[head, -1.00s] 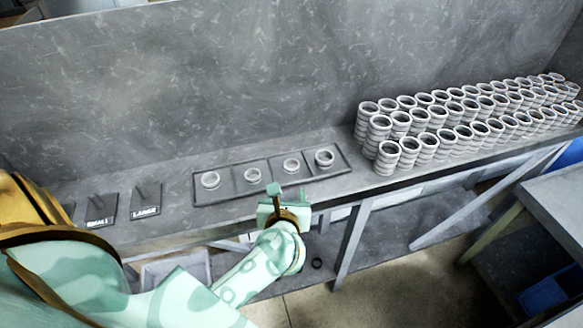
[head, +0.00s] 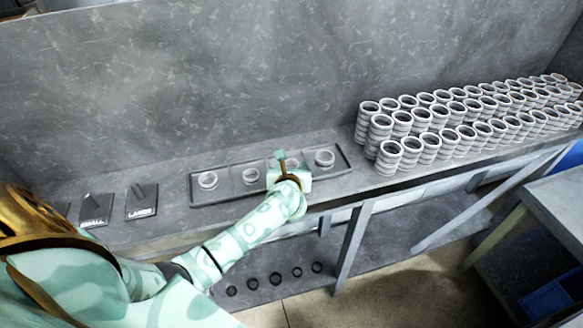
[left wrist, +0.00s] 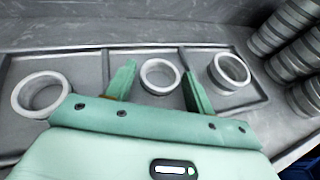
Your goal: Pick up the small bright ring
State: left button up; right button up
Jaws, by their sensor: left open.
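Four-compartment dark tray (head: 228,197) lies on the bench with one pale ring per compartment. The rings at the two ends, left (head: 208,181) and right (head: 325,158), look larger than the second ring (head: 251,175). The third ring (head: 291,163) is partly hidden by my left gripper (head: 281,160). In the left wrist view my open left gripper (left wrist: 157,80) has its fingers on either side of a small, bright ring (left wrist: 160,76). No contact shows. A wider ring (left wrist: 40,93) lies to its left and a darker-walled ring (left wrist: 229,72) to its right. My right gripper is not in view.
Many stacked rings (head: 430,146) crowd the bench to the right of the tray. Two dark plates labelled SMALL (head: 97,209) and LARGE (head: 142,200) stand to the left. A wall rises behind the bench. Several dark rings (head: 276,279) lie on the lower shelf.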

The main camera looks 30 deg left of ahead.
pick_arm(q)
jog(key=c, duration=0.8)
jog(key=shift+o, duration=0.2)
jog(key=shift+r, duration=0.15)
